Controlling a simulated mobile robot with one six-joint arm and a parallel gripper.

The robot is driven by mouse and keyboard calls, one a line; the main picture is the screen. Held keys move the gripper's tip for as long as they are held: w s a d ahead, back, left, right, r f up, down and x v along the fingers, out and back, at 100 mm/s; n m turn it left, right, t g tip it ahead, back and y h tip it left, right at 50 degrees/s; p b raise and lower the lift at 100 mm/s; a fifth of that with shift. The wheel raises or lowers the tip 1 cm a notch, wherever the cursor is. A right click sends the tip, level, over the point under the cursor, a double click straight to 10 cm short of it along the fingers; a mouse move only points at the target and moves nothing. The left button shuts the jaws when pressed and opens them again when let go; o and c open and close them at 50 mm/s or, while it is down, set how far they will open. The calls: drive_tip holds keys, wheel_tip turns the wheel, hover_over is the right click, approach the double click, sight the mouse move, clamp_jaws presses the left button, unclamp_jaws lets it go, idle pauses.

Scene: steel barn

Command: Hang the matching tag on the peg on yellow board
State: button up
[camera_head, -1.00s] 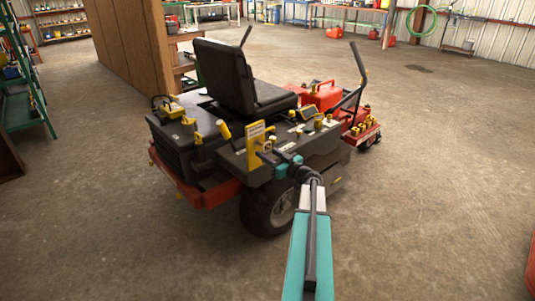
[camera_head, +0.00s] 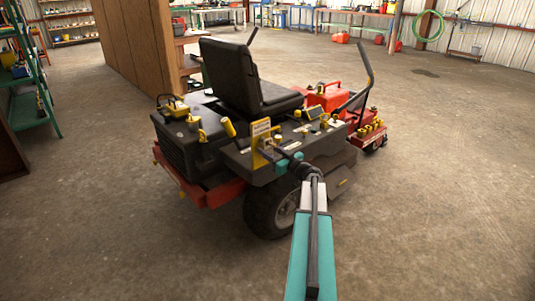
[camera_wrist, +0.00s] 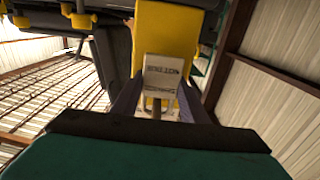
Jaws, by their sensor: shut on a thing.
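The yellow board (camera_head: 257,160) stands upright on the near side of the mower, with a pale label (camera_head: 261,127) at its top. In the wrist view the yellow board (camera_wrist: 165,30) fills the upper middle. My gripper (camera_head: 272,147) is right at the board's face; it also shows in the wrist view (camera_wrist: 158,108). Its fingers are shut on a pale tag (camera_wrist: 161,72) with dark lettering, too blurred to read. The tag is in front of the board; I cannot tell whether they touch. The peg cannot be made out clearly behind the tag and fingers.
The black-and-red mower (camera_head: 180,150) carries a seat (camera_head: 240,75), a red can (camera_head: 327,97) and several small yellow parts close to the board. A green shelf (camera_head: 30,95) stands at the far left. The concrete floor (camera_head: 440,180) on the right is clear.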

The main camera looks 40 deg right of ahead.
drive_tip(key=shift+w, duration=0.1)
idle(0.7)
drive_tip(key=o, duration=1.5)
drive_tip(key=shift+s+f+b, duration=0.1)
drive_tip(key=shift+s+b, duration=0.15)
drive_tip(key=shift+b, duration=0.15)
drive_tip(key=shift+s+a+b, duration=0.15)
drive_tip(key=shift+s+b, duration=1.5)
drive_tip(key=shift+s, duration=0.5)
drive_tip(key=shift+s+a+b, duration=0.15)
drive_tip(key=shift+s+b, duration=1.45)
drive_tip(key=shift+s, duration=0.5)
